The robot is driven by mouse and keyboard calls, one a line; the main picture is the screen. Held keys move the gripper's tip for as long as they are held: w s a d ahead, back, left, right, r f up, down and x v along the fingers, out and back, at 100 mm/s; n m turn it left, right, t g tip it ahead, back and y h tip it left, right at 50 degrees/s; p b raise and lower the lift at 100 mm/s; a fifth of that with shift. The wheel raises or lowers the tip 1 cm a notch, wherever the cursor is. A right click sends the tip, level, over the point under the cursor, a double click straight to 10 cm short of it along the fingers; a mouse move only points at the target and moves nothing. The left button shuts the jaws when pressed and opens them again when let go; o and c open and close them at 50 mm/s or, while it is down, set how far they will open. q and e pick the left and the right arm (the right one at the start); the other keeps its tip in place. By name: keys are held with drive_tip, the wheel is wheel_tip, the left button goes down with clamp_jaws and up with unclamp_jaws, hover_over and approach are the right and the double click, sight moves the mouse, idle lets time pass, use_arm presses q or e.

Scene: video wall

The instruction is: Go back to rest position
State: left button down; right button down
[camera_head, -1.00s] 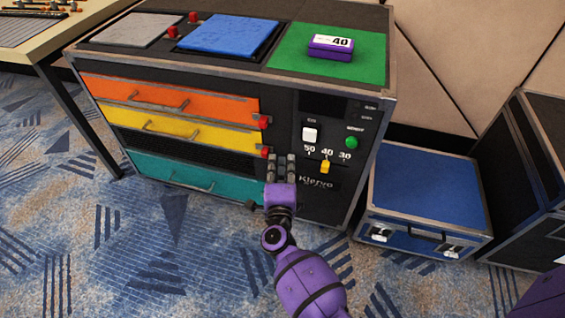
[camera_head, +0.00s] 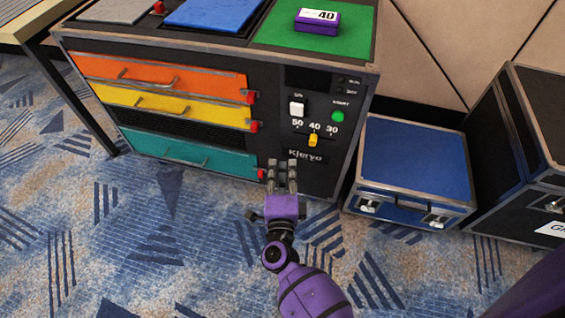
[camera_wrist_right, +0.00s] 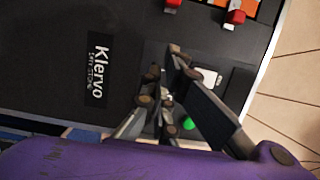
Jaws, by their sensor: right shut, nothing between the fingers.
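My right gripper (camera_head: 282,164) is shut and empty. In the head view it shows in front of the lower part of the black cabinet (camera_head: 333,185), right of the teal drawer. In the right wrist view its fingers (camera_wrist_right: 163,75) point towards the cabinet's dark front panel, with the Klervo label (camera_wrist_right: 97,70) at the left. I cannot tell the exact gap to the panel. The fingers partly cover the white switch (camera_wrist_right: 208,77) and green button (camera_wrist_right: 188,123) there. My left gripper is not in view.
The orange (camera_head: 200,85), yellow (camera_head: 205,112) and teal (camera_head: 215,161) drawers are closed. The yellow slider (camera_head: 313,140) sits at 40. A purple box (camera_head: 316,29) marked 40 lies on the green mat (camera_head: 270,36). A blue case (camera_head: 415,160) stands right. Carpet (camera_head: 180,250) in front is clear.

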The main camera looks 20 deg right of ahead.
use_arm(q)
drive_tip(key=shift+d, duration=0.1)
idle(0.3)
